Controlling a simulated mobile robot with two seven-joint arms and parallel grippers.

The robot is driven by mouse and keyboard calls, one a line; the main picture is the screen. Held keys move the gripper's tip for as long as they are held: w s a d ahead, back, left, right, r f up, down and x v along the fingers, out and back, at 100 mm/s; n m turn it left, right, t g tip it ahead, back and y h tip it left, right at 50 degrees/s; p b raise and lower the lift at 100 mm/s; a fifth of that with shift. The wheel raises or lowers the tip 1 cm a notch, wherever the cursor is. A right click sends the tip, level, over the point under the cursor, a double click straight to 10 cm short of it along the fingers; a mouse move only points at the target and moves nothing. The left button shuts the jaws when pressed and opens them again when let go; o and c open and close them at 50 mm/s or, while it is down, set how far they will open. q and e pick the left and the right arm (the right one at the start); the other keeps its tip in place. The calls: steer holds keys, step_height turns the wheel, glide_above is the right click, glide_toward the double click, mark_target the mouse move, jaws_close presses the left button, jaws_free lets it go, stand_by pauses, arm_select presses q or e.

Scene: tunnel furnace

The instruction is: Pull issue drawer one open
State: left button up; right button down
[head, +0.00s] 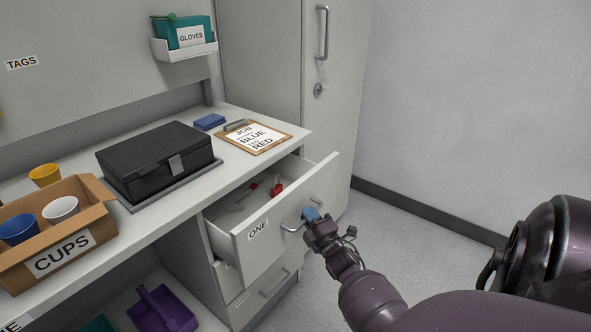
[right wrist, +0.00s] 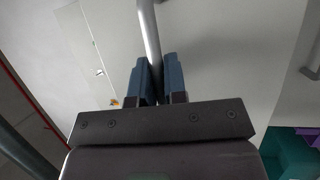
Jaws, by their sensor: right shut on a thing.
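The drawer labelled ONE (head: 265,239) is partly pulled out of the cabinet below the counter, at the right end in the head view. Red-handled items and other small things lie inside it. Its metal bar handle (head: 292,225) is at the front. My right gripper (head: 311,214) is at the handle. In the right wrist view its blue fingers (right wrist: 157,80) are shut on the handle bar (right wrist: 149,35), which runs between them. My left gripper is not in view.
The counter holds a black box (head: 158,160), a cardboard box of cups (head: 62,261) and a clipboard (head: 254,136). A tall cabinet (head: 340,100) stands behind. The floor (head: 405,250) to the right is clear.

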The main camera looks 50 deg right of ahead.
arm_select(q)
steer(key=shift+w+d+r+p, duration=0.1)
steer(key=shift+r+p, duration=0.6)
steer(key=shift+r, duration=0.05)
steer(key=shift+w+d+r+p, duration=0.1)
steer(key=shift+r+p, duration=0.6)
arm_select(e)
steer(key=s+d, duration=0.1)
steer(key=s, duration=1.7)
steer(key=shift+s+d, duration=0.3)
steer(key=shift+s, duration=0.05)
steer(key=c, duration=1.2)
jaws_free()
steer(key=shift+c, duration=0.2)
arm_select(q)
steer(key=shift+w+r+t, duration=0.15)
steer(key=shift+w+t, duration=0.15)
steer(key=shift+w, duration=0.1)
arm_select(e)
steer(key=shift+o, duration=0.3)
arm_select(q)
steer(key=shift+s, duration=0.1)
